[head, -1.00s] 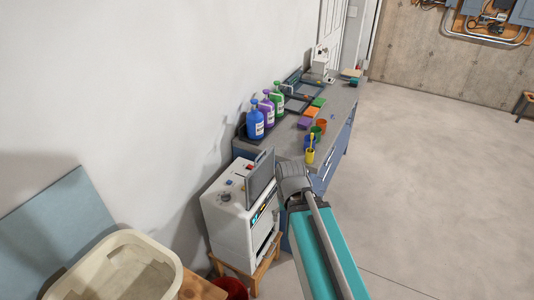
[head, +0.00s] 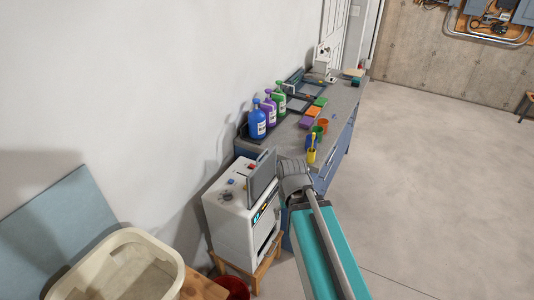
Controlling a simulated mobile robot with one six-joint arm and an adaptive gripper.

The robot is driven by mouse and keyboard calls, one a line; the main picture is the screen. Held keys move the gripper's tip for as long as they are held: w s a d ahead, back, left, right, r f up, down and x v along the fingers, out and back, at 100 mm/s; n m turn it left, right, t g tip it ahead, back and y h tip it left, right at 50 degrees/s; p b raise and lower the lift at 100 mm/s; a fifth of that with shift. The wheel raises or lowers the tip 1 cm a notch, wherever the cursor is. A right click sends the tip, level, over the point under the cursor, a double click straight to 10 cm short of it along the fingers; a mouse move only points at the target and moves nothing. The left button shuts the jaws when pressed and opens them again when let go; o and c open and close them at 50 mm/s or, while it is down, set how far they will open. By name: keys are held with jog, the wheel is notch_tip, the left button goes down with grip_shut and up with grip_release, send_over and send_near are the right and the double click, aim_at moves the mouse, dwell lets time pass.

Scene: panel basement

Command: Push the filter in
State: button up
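A white machine (head: 229,226) with knobs and buttons on top stands on a small wooden stool, left of my arm. A flat grey panel (head: 262,177) stands upright at its upper right edge; I cannot tell whether this is the filter or a lid. A dark opening shows low on the machine's right-hand front, partly shaded. My teal arm reaches up from the bottom, and its grey wrist joint shows just right of the panel. My gripper is hidden beyond that joint, so its fingers and any contact with the filter cannot be seen.
A bench (head: 345,112) behind holds blue, purple and green bottles (head: 270,112), coloured sponges and cups. A cream tub (head: 170,262) and a red bucket (head: 235,286) are at the lower left. A blue-grey board leans on the wall.

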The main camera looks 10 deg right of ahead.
jog(key=w+r+n+p, duration=0.1)
jog(key=w+r, duration=0.1)
jog(key=w, duration=0.1)
jog(key=w+r+n+p, duration=0.1)
jog(key=w+p, duration=0.1)
jog(key=w, duration=0.2)
jog(key=w+r+n+p, duration=0.1)
jog(key=w+r+p, duration=0.1)
jog(key=w, duration=0.1)
jog(key=shift+w+a+r+y, duration=0.15)
jog(key=shift+r+y, duration=0.15)
grip_shut()
jog(key=w+r+n+p, duration=0.3)
jog(key=w+r+p, duration=0.2)
jog(key=w, duration=0.5)
jog(key=w+r+n+t+y+p, duration=0.1)
jog(key=w+r+n+p, duration=0.3)
jog(key=w, duration=0.6)
jog(key=shift+r+p, duration=0.35)
jog(key=shift+w, duration=0.1)
